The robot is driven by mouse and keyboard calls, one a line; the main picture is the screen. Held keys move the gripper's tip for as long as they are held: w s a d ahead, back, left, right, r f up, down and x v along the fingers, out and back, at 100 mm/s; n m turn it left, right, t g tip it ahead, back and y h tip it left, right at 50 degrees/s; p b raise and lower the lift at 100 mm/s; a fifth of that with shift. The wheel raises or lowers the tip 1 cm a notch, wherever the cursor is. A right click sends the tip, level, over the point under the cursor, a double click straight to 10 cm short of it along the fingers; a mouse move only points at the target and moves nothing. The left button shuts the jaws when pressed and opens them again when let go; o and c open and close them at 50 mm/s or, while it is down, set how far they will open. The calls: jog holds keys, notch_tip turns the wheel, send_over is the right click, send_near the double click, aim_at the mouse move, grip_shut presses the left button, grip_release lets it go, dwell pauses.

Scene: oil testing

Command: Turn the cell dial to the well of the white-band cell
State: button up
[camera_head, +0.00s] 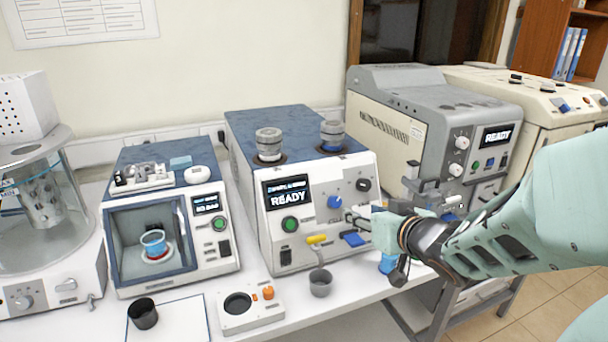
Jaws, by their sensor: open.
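The blue-topped tester (300,180) in the middle shows READY on its screen. Two metal cells sit in the wells on its top. The left cell (268,143) looks pale-banded, likely the white-band cell; the right cell (332,135) has a bluish band. The front panel has a blue knob (334,202) and a black knob (363,185); I cannot tell which is the cell dial or where it points. My gripper (350,217) is open in front of the panel, just below and right of the blue knob. Contact with a knob cannot be made out.
Left of the tester stands a machine (128,275) with a blue-rimmed cup inside. A grey cup (320,282), a small white unit (250,310) and a black cup (142,313) stand in front. A grey machine (425,110) is close on the right, behind my arm.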

aim_at(337, 202)
jog(key=b+x, duration=0.1)
jog(key=x, duration=0.2)
jog(key=a+b+x, duration=0.1)
jog(key=b+x, duration=0.1)
jog(key=x, duration=0.1)
jog(key=b+x, duration=0.1)
jog(key=x, duration=0.2)
jog(key=shift+w+a+r+b, duration=0.15)
jog(key=shift+a+r+b, duration=0.05)
jog(key=shift+a+b, duration=0.2)
jog(key=shift+w+a+f+y, duration=0.15)
jog(key=shift+w+y, duration=0.15)
jog(key=shift+w, duration=0.45)
grip_shut()
